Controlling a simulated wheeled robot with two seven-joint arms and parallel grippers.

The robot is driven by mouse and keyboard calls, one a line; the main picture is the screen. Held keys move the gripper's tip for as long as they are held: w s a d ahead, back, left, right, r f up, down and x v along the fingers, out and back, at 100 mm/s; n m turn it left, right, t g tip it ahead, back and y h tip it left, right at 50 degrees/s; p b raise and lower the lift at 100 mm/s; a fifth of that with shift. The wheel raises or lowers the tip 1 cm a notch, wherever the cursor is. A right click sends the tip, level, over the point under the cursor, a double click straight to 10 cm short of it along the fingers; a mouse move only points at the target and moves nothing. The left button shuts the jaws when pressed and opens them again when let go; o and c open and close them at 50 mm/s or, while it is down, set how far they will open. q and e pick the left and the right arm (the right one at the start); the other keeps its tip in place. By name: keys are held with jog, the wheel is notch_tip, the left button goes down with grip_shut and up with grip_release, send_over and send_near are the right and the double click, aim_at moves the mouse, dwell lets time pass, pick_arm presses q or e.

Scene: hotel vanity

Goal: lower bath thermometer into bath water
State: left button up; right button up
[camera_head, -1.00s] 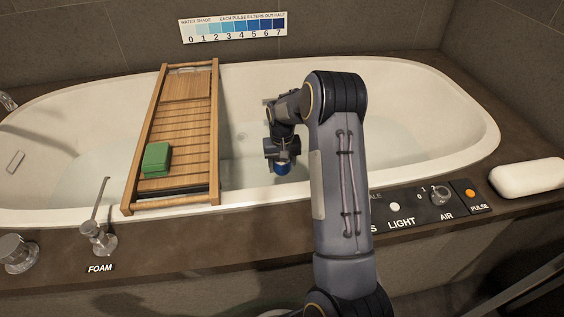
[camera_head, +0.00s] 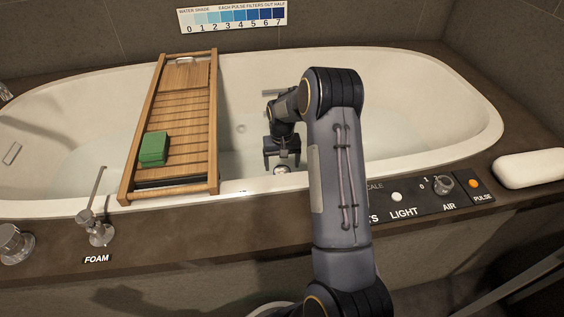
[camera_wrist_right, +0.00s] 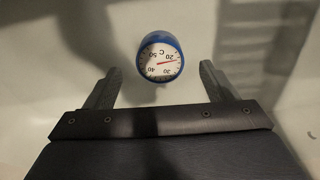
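The bath thermometer (camera_wrist_right: 160,57) has a round blue body and a white dial with a red needle. In the right wrist view its dial faces the camera, and it lies just beyond the fingertips, apart from both. It also shows small in the head view (camera_head: 282,170), below my right gripper (camera_head: 282,160), inside the bathtub (camera_head: 420,115). In the right wrist view, the fingers of my right gripper (camera_wrist_right: 158,85) are spread and empty. The bath water (camera_head: 240,155) is clear and faint; I cannot tell how deep the thermometer sits. My left gripper is not in view.
A wooden bath tray (camera_head: 180,105) spans the tub at left, with a green block (camera_head: 154,149) on it. The front ledge holds a FOAM lever (camera_head: 100,230), a control panel (camera_head: 430,196) and white soap (camera_head: 530,169). The tub's right half is open.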

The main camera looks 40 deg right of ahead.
notch_tip(320, 180, up, 8)
jog(key=p, duration=0.3)
dwell(0.3)
dwell(0.8)
